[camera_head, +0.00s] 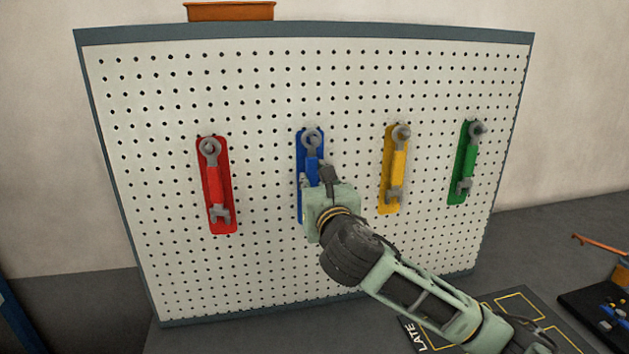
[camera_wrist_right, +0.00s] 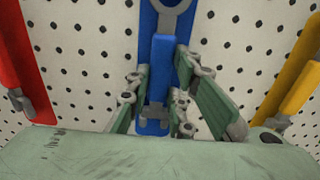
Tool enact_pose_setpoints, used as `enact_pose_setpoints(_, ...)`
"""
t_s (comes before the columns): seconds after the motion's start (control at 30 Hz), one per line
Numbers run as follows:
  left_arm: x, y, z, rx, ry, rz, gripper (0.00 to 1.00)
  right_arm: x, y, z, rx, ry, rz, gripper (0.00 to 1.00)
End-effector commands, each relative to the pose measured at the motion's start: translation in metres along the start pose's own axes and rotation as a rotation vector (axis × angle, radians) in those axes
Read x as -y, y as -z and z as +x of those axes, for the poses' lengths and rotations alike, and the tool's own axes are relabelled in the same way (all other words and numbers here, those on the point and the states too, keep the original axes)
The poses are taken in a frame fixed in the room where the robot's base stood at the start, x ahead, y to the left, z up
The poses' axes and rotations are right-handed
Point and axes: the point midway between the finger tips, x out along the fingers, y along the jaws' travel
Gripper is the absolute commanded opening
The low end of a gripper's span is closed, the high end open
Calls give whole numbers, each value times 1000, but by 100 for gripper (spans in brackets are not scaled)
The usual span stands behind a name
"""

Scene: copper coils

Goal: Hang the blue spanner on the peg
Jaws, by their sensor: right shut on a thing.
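The blue spanner (camera_head: 311,163) is upright against the blue peg panel (camera_head: 300,210) on the pegboard. Its grey ring end is at the top, at the grey peg (camera_head: 311,133); whether the ring is fully around the peg I cannot tell. My right gripper (camera_head: 318,179) is at the handle and hides the lower part in the head view. In the right wrist view, the green fingers of the gripper (camera_wrist_right: 167,78) are on both sides of the blue spanner's handle (camera_wrist_right: 164,58), shut on it. The spanner's grey jaw end shows below, between the fingers. My left gripper is out of view.
On the white pegboard (camera_head: 260,270), a red spanner (camera_head: 213,183) hangs to the left, and a yellow spanner (camera_head: 398,170) and a green spanner (camera_head: 469,163) to the right. A dark mat (camera_head: 505,300) and tray (camera_head: 590,305) lie on the bench at right.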

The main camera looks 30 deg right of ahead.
Motion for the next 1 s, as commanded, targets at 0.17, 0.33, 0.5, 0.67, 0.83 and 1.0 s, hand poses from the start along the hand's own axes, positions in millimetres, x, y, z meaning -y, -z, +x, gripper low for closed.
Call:
enact_pose_setpoints(0.17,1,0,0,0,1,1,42,0,-1,0,2,0,0,0)
enact_pose_setpoints(0.33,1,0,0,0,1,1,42,0,-1,0,3,0,0,0)
enact_pose_setpoints(0.5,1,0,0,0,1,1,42,0,-1,0,2,0,0,30)
enact_pose_setpoints(0.67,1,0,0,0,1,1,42,0,-1,0,2,0,0,42)
enact_pose_setpoints(0.83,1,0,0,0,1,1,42,0,0,0,1,0,0,42)
enact_pose_setpoints(1.0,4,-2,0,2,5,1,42,0,1,-5,-1,-1,-1,42)
